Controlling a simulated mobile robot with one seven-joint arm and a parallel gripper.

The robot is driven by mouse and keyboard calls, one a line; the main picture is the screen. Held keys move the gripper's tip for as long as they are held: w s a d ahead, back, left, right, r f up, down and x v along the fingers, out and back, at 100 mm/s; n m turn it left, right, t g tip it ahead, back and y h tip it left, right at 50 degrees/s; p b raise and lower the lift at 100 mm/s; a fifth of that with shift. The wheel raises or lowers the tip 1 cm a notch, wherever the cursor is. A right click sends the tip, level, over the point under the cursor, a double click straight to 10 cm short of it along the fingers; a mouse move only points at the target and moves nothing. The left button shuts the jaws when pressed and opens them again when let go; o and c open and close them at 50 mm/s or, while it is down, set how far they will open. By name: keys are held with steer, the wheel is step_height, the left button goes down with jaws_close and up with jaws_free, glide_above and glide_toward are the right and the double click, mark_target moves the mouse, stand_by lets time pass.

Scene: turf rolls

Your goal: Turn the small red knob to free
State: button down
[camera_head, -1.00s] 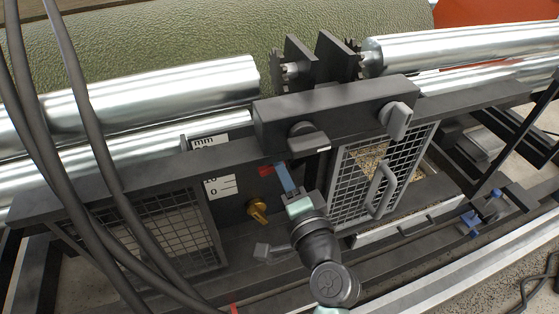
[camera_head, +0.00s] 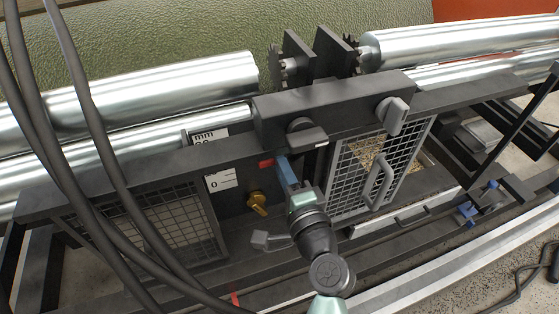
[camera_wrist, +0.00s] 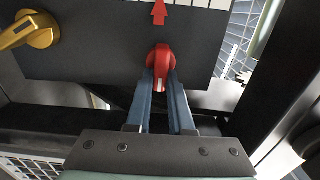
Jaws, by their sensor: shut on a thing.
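The small red knob (camera_wrist: 160,61) sits on a dark panel in the wrist view. Its narrow grip points down the picture, between the tips of the two blue fingers. My gripper (camera_wrist: 161,80) is shut on it, one finger on each side. A red arrow (camera_wrist: 159,12) on the panel lies just above the knob and points to the edge of a white scale. In the head view my gripper (camera_head: 283,160) reaches the panel beside a small red mark (camera_head: 267,163).
A gold knob (camera_head: 257,204) stands on the same panel, also in the wrist view (camera_wrist: 30,30). A dark lever (camera_head: 262,240) is below it. A mesh door (camera_head: 338,188) with a handle is close right of my arm. Steel rollers (camera_head: 150,90) run above, and black cables hang left.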

steer(key=c, duration=0.8)
jaws_free()
steer(key=v, duration=1.3)
steer(key=shift+b, duration=0.45)
